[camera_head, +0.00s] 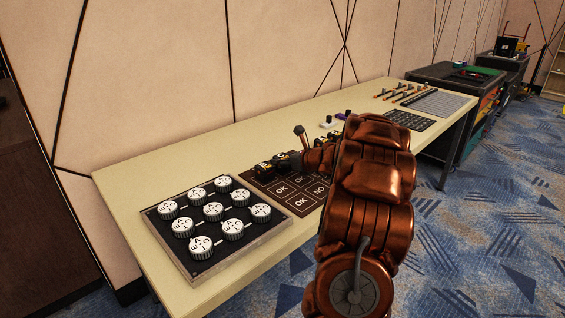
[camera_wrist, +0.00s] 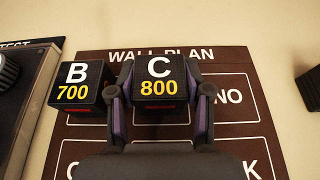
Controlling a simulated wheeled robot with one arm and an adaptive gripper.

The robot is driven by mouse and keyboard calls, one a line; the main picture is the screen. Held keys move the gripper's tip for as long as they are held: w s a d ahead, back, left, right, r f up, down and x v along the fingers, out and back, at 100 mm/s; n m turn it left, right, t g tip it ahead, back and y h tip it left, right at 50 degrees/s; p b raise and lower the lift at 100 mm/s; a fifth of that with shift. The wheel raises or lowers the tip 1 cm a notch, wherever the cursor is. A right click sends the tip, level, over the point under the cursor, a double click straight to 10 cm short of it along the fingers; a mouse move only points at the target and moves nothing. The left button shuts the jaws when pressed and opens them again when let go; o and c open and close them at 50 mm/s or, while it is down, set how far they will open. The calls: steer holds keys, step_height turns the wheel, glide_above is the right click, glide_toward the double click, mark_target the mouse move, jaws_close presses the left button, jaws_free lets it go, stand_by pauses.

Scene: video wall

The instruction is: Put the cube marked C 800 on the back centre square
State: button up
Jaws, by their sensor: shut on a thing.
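The black cube marked C 800 (camera_wrist: 159,84) is between the fingers of my gripper (camera_wrist: 160,92), which is shut on it in the wrist view. The cube is over the back row of the brown WALL PLAN board (camera_wrist: 232,134), at the back centre square, between the cube marked B 700 and a square marked NO. I cannot tell whether it touches the board. The cube marked B 700 (camera_wrist: 77,86) is just left of my left finger, at the back left. In the head view the board (camera_head: 265,189) shows OK and NO squares, and my arm hides its right part.
A panel of white knobs (camera_head: 212,218) lies left of the board. Small white (camera_head: 327,123) and purple (camera_head: 342,116) items stand behind my arm. A black grid (camera_head: 409,121) and a grey tray (camera_head: 441,102) lie farther right.

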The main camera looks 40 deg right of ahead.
steer(key=o, duration=0.9)
steer(key=shift+f, duration=0.1)
steer(key=shift+s+r, duration=0.25)
steer(key=shift+r, duration=0.1)
steer(key=p+v, duration=0.2)
steer(key=v, duration=0.9)
steer(key=shift+s, duration=0.2)
steer(key=shift+a, duration=0.15)
